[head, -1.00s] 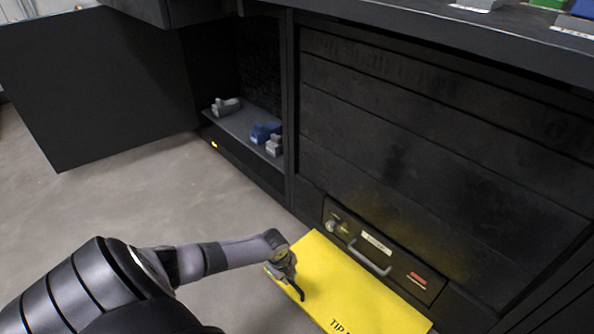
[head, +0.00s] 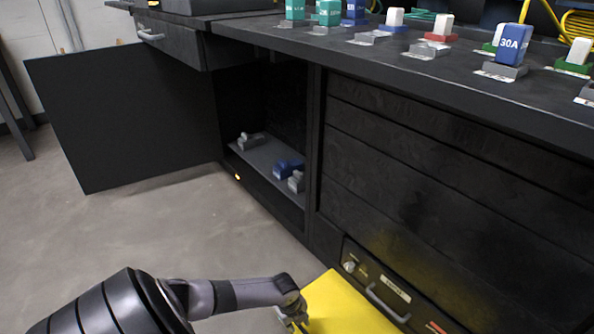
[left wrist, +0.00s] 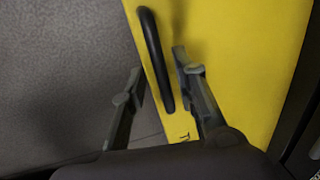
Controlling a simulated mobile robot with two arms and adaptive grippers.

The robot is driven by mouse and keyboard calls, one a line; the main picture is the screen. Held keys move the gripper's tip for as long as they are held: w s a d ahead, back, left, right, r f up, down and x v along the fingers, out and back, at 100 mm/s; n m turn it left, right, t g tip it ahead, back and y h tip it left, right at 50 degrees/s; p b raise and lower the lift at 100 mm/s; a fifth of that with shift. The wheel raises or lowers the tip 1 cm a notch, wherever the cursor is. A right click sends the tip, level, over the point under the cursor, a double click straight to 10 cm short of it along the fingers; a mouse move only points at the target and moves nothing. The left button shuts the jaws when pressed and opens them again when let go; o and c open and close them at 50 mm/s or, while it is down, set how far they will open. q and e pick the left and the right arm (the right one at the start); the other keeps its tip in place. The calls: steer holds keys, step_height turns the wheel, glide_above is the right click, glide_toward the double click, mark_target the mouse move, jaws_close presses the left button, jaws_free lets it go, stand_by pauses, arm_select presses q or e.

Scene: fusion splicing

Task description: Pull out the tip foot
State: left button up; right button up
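The tip foot is a yellow panel (head: 345,308) sticking out low from the cabinet front, just above the floor. It also fills much of the left wrist view (left wrist: 230,40), with part of its black lettering showing. A black bar handle (left wrist: 153,55) stands along its outer edge. My left gripper (head: 294,322) is at that edge in the head view. In the left wrist view my left gripper (left wrist: 160,78) is open, its fingers apart on either side of the handle, the right finger nearer to it. Whether either finger touches the handle is unclear. My right gripper is out of view.
A control panel with a grey handle (head: 388,304) sits above the tip foot. An open cabinet door (head: 125,115) stands at left, beside a shelf (head: 262,158) with several small parts. The worktop (head: 400,70) holds several coloured fuse blocks. Grey floor (head: 150,230) is clear.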

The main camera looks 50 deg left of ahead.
arm_select(q)
steer(key=shift+r, duration=0.1)
step_height(320, 180, up, 12)
steer(key=s, duration=0.2)
steer(key=shift+s+f, duration=0.15)
steer(key=shift+f, duration=0.05)
stand_by(0.4)
stand_by(0.5)
